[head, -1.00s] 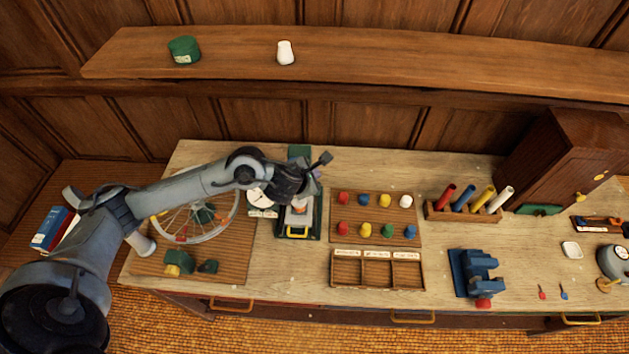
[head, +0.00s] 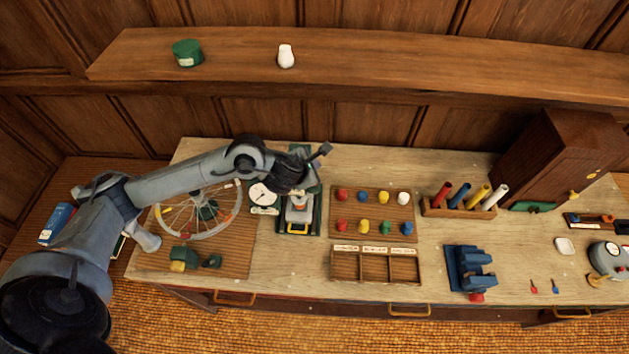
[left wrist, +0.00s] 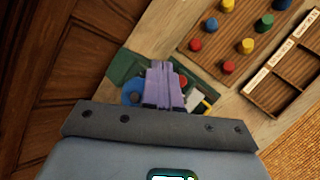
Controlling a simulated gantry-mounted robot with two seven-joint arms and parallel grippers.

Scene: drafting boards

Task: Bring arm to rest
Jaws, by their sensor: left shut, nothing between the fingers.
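My left arm (head: 185,183) reaches in from the left over the bench. Its dark wrist (head: 287,172) is above the back of a green stand (head: 298,229) with a grey and yellow part. In the left wrist view my left gripper (left wrist: 164,84) shows as two purple fingers pressed together, shut and empty. They appear over the green stand (left wrist: 124,69) with a blue round part beside them. In the head view the fingers are mostly hidden by the wrist. My right gripper is not in view.
A spoked wheel (head: 180,226) lies under the arm, next to a dial (head: 263,194). A board of coloured pegs (head: 374,213), a compartment tray (head: 376,280), a tube rack (head: 458,210) and a blue vise (head: 468,270) stand to the right. A shelf (head: 400,63) runs behind.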

